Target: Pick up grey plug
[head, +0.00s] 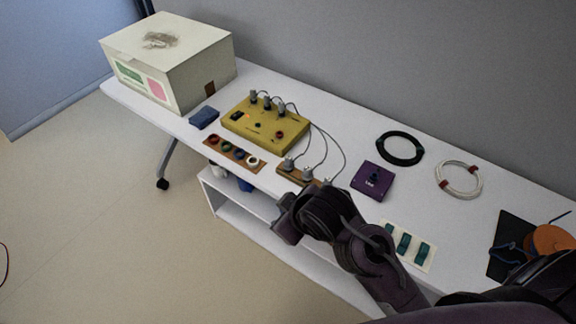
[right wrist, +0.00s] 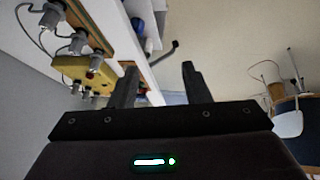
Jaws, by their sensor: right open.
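Several grey plugs show in the head view. Some stand in a wooden strip (head: 296,177) near the table's front edge, such as the left plug (head: 289,163), the middle plug (head: 308,173) and the right plug (head: 328,183). Other grey plugs (head: 267,101) stand on the yellow box (head: 262,130), with cables running between the two sets. My right gripper (head: 284,217) is just in front of the strip, past the table's front edge. In the right wrist view it (right wrist: 160,82) is open with nothing between its fingers; the strip's plugs (right wrist: 77,43) are to the left. My left gripper is not in view.
The white table (head: 350,147) also holds a cream box (head: 190,75), a strip of coloured rings (head: 233,152), a purple box (head: 371,181), a black cable coil (head: 384,138), a white coil (head: 439,184) and a card with green pieces (head: 408,256). A grey wall stands behind.

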